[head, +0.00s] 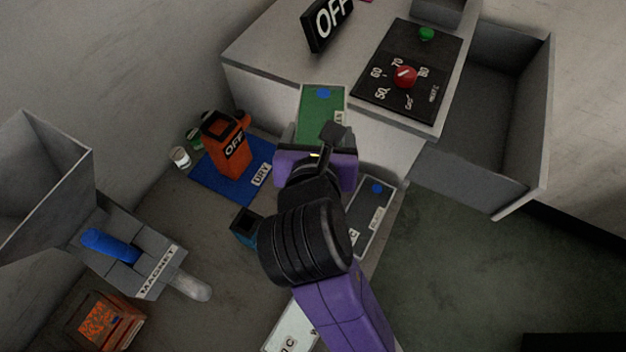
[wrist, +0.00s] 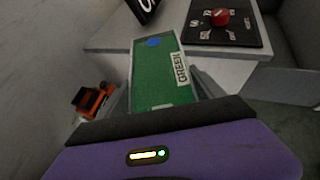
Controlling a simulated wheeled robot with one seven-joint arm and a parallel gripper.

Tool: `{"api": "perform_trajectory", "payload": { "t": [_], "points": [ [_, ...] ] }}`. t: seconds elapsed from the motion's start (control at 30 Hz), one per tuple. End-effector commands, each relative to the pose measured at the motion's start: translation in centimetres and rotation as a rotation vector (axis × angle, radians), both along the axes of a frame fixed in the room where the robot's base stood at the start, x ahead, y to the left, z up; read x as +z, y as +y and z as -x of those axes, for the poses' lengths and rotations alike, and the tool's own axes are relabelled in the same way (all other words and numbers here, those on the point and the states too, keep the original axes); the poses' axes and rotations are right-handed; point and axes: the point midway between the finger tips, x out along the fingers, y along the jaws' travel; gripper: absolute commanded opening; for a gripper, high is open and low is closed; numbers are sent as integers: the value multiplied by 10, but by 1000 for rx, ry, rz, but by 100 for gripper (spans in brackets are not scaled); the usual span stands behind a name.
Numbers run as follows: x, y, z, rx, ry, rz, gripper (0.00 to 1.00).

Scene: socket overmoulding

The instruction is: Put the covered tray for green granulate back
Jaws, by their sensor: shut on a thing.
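The covered tray for green granulate (head: 321,105) is a long flat box with a green top, a blue dot and a label. In the wrist view the tray (wrist: 156,82) points away from my gripper, and its label reads GREEN. My gripper (head: 317,150) is shut on the near end of the tray. In the wrist view the fingers of my gripper (wrist: 162,100) lie along both sides of it. The tray's far end is in front of the pale machine (head: 275,50); I cannot tell whether they touch. The tray's near end is hidden behind my gripper.
A grey tray with a blue dot (head: 376,188) lies right of my wrist. The MAGNET unit (head: 150,265) and an orange-filled box (head: 105,322) are at left. A grey bin (head: 500,180) is at right.

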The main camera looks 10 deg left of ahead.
Motion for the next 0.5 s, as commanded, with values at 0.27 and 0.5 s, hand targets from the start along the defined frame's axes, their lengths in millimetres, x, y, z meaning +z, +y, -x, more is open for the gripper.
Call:
{"api": "perform_trajectory", "payload": {
  "t": [0.27,0.5],
  "points": [
    [-62,-1,1,1,4,3,7],
    [-117,0,1,1,2,3,7]
  ]
}}
